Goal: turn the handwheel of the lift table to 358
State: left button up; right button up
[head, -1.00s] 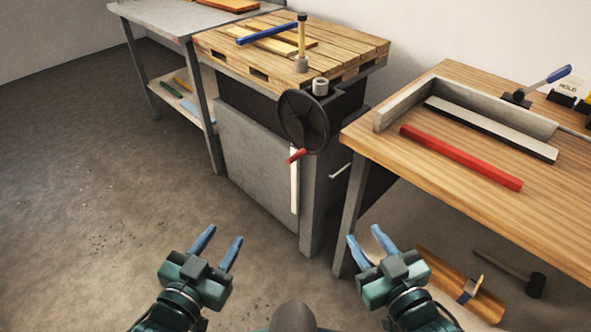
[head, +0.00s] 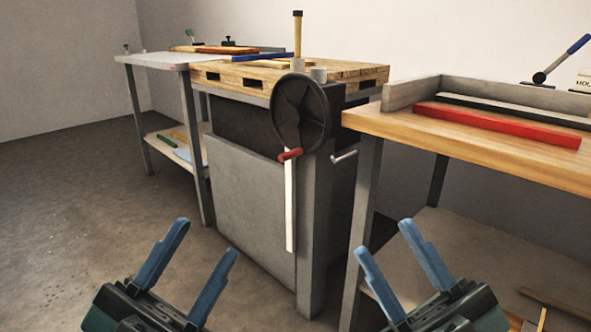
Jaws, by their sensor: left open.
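The black handwheel (head: 300,112) is mounted on the upper front corner of the grey lift table (head: 250,205). Its red handle (head: 290,155) sits at the lower left of the rim. A white vertical scale strip (head: 290,205) runs below the wheel; I cannot read any marks on it. My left gripper (head: 207,238) is open and empty, low in the picture, below and left of the wheel. My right gripper (head: 383,236) is open and empty, below and right of the wheel. Neither touches anything.
A wooden pallet (head: 235,77) lies on the lift table. A wooden workbench (head: 470,140) with a red bar (head: 495,125) stands close on the right. A small silver lever (head: 345,156) sticks out beside the wheel. A grey table (head: 160,60) stands at left. Floor in front is clear.

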aim_at(300, 113)
jog(key=i+l+z, duration=0.1)
jog(key=i, duration=0.35)
jog(key=i+l+z, duration=0.15)
jog(key=i, duration=0.3)
